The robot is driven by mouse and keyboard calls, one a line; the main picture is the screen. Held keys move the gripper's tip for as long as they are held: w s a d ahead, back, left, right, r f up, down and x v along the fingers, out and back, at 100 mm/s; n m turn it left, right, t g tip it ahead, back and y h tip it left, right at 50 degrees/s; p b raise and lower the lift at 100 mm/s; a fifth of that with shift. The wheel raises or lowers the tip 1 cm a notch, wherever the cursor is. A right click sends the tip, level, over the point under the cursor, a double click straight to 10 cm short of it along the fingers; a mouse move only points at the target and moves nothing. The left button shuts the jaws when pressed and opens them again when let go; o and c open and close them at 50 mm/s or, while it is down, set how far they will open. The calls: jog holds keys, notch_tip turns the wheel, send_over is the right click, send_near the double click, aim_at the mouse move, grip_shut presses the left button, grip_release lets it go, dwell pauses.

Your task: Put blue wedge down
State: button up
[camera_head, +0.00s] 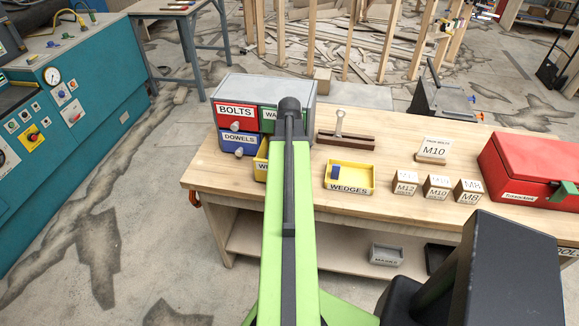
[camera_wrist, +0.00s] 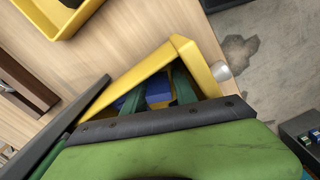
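In the wrist view, the two dark green fingers of my gripper (camera_wrist: 160,88) reach into an open yellow drawer (camera_wrist: 192,60). A blue wedge (camera_wrist: 159,94) fills the gap between the fingers, and they look shut on it. More blue shows left of the left finger; I cannot tell whether it is the same piece. A yellow WEDGES tray (camera_head: 349,190) stands to the right with a blue wedge (camera_head: 335,172) inside.
The wooden workbench (camera_head: 400,165) holds a brown clamp-like piece (camera_head: 345,141), several labelled blocks (camera_head: 437,187) and a red box (camera_head: 525,165). The grey drawer cabinet (camera_head: 262,86) stands at the bench's left end. Bare bench top surrounds the WEDGES tray.

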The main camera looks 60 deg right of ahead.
notch_tip(320, 180, up, 13)
jog(key=p, duration=1.3)
jog(key=shift+r, duration=0.15)
jog(key=w+a, duration=1.8)
jog(key=a, duration=0.2)
jog(key=w+a, duration=0.3)
jog(key=a, duration=1.2)
jog(key=w+a+n, duration=0.1)
jog(key=w+a, duration=0.2)
jog(key=a, duration=1.2)
jog(key=shift+w+a, duration=0.35)
jog(key=shift+a, duration=0.05)
